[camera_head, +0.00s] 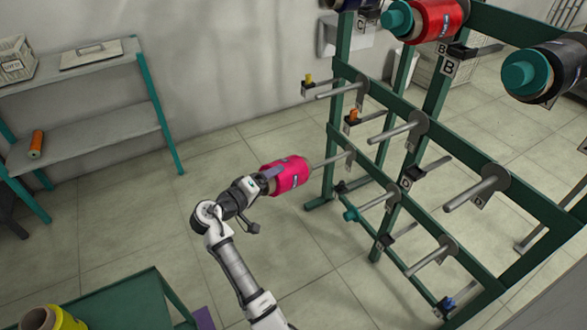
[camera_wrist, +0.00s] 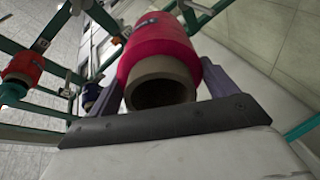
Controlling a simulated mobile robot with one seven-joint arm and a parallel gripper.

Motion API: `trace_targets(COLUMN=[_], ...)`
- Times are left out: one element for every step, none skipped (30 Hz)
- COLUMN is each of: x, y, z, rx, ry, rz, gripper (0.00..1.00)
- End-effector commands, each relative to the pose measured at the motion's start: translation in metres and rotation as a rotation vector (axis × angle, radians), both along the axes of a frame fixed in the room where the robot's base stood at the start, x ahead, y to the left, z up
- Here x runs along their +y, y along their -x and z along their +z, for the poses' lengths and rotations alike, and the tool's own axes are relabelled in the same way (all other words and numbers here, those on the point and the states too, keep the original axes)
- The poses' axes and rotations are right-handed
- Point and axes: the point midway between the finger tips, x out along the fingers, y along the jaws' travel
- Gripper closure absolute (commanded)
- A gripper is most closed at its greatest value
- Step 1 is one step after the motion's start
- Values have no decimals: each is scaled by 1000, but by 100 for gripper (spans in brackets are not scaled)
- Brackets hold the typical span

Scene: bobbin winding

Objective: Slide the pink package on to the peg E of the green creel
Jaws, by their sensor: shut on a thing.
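The pink package (camera_head: 289,174) is held in my gripper (camera_head: 271,178), on the left side of the green creel (camera_head: 440,147). In the wrist view the package (camera_wrist: 160,48) sits between both fingers, with the open end of its brown tube (camera_wrist: 160,92) facing the camera. In the head view its far end points right, along a bare grey peg (camera_head: 332,159) of the creel. The peg's tip appears at the package's end; I cannot tell whether it is inside the tube. I cannot read a letter E at this peg.
Other bare pegs (camera_head: 395,132) (camera_head: 476,194) stick out of the creel nearby. Red (camera_head: 436,19) and black (camera_head: 556,72) packages sit on upper pegs. A grey shelf (camera_head: 90,125) stands at the left wall, and a green table (camera_head: 115,305) with a yellow package at the lower left.

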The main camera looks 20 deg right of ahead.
Motion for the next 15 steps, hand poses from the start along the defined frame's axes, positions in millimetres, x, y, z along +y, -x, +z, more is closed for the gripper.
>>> trace_targets(x=[-9, -15, -23, -27, -31, -36, -39, -41, -44, -46, -47, -50, -51, -53, -56], y=[11, 17, 26, 32, 38, 45, 49, 54, 58, 61, 63, 65, 65, 66, 66], z=[15, 23, 33, 40, 46, 52, 57, 60, 64, 67, 68, 70, 70, 71, 71], rx=[-18, -27, -37, -42, -47, -51, -53, -54, -56, -57, -57, -58, -57, -58, -58], ry=[50, 82, 120, 146, 169, 196, 213, 228, 243, 251, 258, 264, 267, 268, 269], rz=[-38, -61, -93, -116, -136, -164, -183, -198, -216, -226, -236, -244, -246, -248, -249], gripper=[62, 62, 62, 62, 62, 62, 62, 62, 62, 62, 62, 62, 62, 62, 62])
